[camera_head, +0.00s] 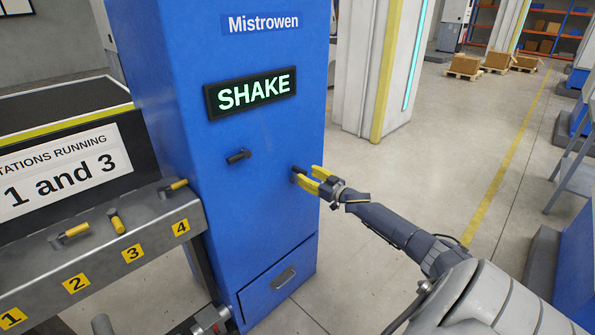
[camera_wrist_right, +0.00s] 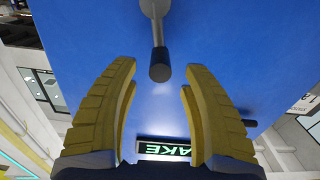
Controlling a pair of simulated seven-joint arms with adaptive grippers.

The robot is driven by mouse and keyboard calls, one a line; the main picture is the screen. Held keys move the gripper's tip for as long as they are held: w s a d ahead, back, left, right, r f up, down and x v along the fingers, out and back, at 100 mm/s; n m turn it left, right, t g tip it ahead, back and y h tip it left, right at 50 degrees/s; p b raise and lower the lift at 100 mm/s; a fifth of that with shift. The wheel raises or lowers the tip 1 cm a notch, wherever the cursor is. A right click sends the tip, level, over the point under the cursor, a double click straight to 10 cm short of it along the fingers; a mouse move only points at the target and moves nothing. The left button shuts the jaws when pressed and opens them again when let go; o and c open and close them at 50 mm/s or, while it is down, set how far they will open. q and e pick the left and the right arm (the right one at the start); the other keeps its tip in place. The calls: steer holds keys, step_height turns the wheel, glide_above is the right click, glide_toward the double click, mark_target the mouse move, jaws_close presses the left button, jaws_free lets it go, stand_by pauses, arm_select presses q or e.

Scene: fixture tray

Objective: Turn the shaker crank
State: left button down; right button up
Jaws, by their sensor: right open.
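The tall blue shaker cabinet (camera_head: 185,75) has a lit SHAKE sign (camera_head: 250,94) on its front. A crank with a grey arm and dark grip (camera_wrist_right: 160,66) shows in the right wrist view; in the head view its dark end (camera_head: 295,172) is partly hidden by my right gripper (camera_head: 307,175). The yellow fingers of this gripper are open, with the grip's end between their tips in the picture. I see no contact. A second dark peg (camera_head: 238,156) sticks out further left; it also shows in the right wrist view (camera_wrist_right: 249,123). My left gripper is not in view.
A grey rail (camera_head: 140,222) at left carries yellow-handled levers and numbered labels. A sign (camera_head: 65,172) above it reads "1 and 3". A closed blue drawer (camera_head: 280,280) sits low on the cabinet. Open floor (camera_head: 440,140) lies right of the cabinet.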

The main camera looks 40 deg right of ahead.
mark_target(294, 167)
steer(key=shift+w+a, duration=0.1)
steer(key=shift+w, duration=2.9)
steer(key=shift+c, duration=0.4)
jaws_close()
steer(key=shift+r, duration=0.1)
